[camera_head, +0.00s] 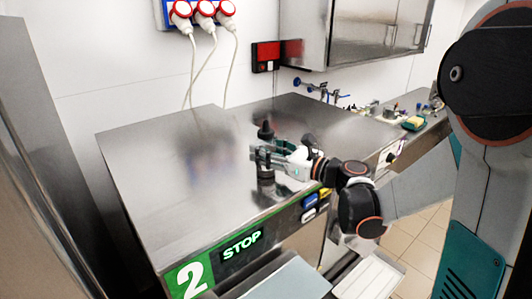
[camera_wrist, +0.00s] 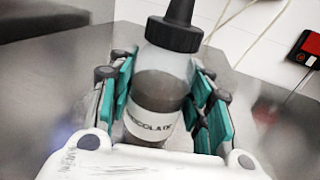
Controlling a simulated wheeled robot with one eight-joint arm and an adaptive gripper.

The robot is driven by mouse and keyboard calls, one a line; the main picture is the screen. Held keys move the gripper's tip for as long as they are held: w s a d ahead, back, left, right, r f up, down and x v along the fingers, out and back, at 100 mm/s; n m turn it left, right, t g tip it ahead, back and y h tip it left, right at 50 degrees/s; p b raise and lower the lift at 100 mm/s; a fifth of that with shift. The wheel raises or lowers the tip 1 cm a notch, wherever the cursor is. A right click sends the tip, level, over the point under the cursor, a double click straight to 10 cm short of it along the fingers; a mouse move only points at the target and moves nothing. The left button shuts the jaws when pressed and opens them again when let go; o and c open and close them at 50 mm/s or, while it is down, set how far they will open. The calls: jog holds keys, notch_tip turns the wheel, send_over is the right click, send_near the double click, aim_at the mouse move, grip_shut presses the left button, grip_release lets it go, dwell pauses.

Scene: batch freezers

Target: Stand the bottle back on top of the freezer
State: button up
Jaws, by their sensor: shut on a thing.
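The bottle (camera_wrist: 160,85) is a squeeze bottle with a black pointed cap, a clear body with brown contents, and a white label reading partly "COLATE". In the wrist view it stands between the teal pads of my gripper (camera_wrist: 166,92), which is shut on its body from both sides. In the head view the black cap (camera_head: 265,131) rises above my gripper (camera_head: 262,156), and the bottle looks about upright. The freezer top (camera_head: 170,170) is a broad steel surface beneath it. My gripper hides part of the bottle, and I cannot tell whether its base touches the steel.
A counter with a sponge (camera_head: 414,122) and small items lies at the back right. A steel cabinet (camera_head: 355,35) hangs above. Much of the freezer top is clear.

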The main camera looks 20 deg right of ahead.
jog(key=shift+f, duration=0.15)
jog(key=o, duration=1.1)
jog(key=shift+r, duration=0.25)
jog(key=b+v, duration=0.2)
jog(key=v, duration=1)
jog(key=shift+f+b, duration=0.1)
jog(key=shift+b, duration=0.2)
